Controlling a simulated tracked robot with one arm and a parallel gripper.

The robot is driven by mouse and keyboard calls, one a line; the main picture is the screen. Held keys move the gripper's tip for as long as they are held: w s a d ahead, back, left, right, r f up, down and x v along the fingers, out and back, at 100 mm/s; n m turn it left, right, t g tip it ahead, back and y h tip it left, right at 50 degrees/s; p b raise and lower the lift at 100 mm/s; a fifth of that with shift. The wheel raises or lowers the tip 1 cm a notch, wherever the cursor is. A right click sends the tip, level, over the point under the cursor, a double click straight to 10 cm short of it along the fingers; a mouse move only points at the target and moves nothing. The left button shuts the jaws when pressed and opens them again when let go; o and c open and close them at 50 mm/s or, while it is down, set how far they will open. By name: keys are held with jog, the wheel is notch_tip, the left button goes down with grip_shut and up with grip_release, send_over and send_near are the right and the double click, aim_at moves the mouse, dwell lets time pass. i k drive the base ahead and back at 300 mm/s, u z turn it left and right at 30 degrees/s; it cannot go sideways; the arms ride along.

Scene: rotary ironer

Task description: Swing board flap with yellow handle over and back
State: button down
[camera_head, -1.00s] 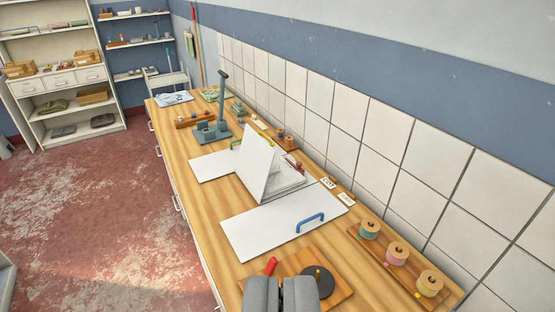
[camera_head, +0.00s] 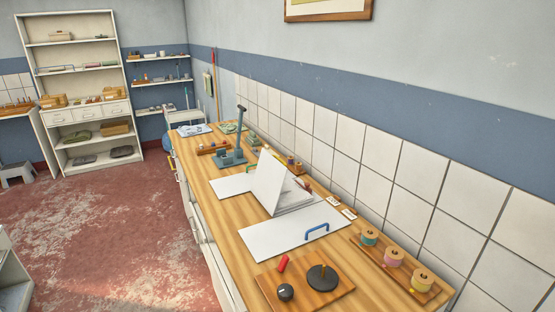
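A white board flap (camera_head: 268,182) stands up steeply, tilted, on the middle of the workbench. Its yellow handle cannot be made out clearly now; it seems to be at the top edge or behind the panel. A white flap (camera_head: 285,238) with a blue handle (camera_head: 317,230) lies flat in front of it. Another white flap (camera_head: 230,186) lies flat behind it on the left, with a green handle (camera_head: 249,168) partly hidden by the standing flap. My gripper is out of this view.
A wooden board (camera_head: 325,295) with a red handle, black disc (camera_head: 322,277) and dark knob is nearest. Spools (camera_head: 393,258) line the wall side. A blue-grey press (camera_head: 236,150) with a tall lever stands farther back. Open floor (camera_head: 110,230) is on the left.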

aim_at(268, 182)
jog(key=u, duration=0.55)
jog(key=i, duration=1)
jog(key=u, duration=0.85)
jog(key=i, duration=1.3)
jog(key=z, duration=0.7)
jog(key=i, duration=1.1)
jog(key=z, duration=0.65)
